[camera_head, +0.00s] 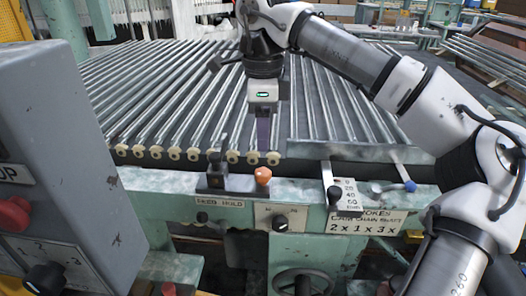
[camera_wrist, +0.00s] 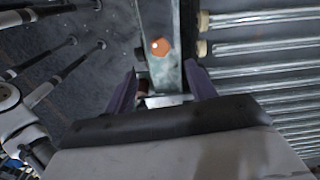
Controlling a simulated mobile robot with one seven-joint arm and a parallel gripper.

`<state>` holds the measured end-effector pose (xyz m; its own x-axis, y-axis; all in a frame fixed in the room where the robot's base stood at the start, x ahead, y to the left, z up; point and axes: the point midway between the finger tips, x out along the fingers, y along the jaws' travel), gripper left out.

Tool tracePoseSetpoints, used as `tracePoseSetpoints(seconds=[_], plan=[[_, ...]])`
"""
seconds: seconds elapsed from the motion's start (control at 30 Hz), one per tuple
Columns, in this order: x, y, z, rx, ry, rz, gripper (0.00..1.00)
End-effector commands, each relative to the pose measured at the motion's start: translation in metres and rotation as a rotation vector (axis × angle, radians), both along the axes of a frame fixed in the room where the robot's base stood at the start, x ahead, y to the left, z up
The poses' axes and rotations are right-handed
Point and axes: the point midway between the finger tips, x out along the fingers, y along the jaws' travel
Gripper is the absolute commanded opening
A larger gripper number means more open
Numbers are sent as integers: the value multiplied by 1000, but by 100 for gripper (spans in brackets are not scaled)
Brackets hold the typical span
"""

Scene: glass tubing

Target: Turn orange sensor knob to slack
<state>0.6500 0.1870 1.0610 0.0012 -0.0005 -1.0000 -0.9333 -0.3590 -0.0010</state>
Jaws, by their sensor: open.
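The orange knob (camera_head: 263,175) stands upright on the green machine rail, beside a dark block, in the head view. In the wrist view the orange knob (camera_wrist: 160,47) looks many-sided and lies beyond the fingertips. My gripper (camera_head: 264,143) hangs pointing down above the rollers, just behind and above the knob. In the wrist view my gripper (camera_wrist: 160,82) has its two purple fingers apart with nothing held between them. The knob is apart from the fingers. I see no readable slack mark beside it.
A black lever (camera_head: 217,168) stands left of the knob. A black dial (camera_head: 280,223) sits on the panel below. A scale plate with a slider (camera_head: 335,195) and a blue-tipped lever (camera_head: 409,186) are to the right. A grey control box (camera_head: 70,150) fills the left. Rollers (camera_head: 150,100) lie behind.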

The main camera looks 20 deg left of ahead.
Motion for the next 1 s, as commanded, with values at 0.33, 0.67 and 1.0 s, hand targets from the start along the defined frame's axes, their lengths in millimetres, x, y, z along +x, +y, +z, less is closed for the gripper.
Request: tracePoseSetpoints(seconds=[0.33,0.67,1.0], plan=[[0,0,41,0,1,0,56],[0,0,42,1,1,0,56],[0,0,75,1,0,0,56]])
